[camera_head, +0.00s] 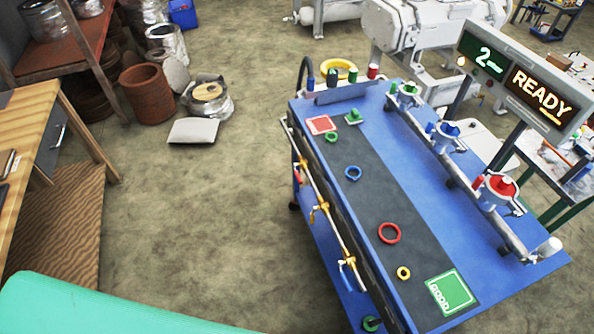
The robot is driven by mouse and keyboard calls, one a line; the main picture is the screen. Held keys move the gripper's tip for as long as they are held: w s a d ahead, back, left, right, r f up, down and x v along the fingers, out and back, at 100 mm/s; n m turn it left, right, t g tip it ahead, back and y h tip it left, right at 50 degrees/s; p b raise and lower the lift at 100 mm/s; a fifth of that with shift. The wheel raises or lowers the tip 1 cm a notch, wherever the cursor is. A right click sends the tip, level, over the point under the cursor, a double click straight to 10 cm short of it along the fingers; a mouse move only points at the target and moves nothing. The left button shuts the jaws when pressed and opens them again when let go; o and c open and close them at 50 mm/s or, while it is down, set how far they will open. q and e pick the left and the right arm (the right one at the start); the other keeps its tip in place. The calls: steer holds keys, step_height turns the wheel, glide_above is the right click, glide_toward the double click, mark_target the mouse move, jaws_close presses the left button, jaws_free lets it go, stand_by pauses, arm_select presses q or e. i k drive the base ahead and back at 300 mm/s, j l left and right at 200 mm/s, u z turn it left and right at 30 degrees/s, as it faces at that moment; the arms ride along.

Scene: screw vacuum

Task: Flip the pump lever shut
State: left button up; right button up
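Neither gripper is in view. I cannot tell for sure which part is the pump lever. A large white machine (415,25) stands on the floor behind the cart.
On the cart lie a red ring (381,237), a blue ring (346,174), a yellow ring (398,273) and a green pad (462,287). A display (529,82) reads "READY". A wooden desk (25,190) stands left; open floor (205,230) lies between.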

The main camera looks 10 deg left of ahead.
mark_target(298, 177)
steer(key=i+j, duration=0.5)
steer(key=j, duration=0.2)
steer(key=j+u, duration=0.35)
steer(key=i+l, duration=0.05)
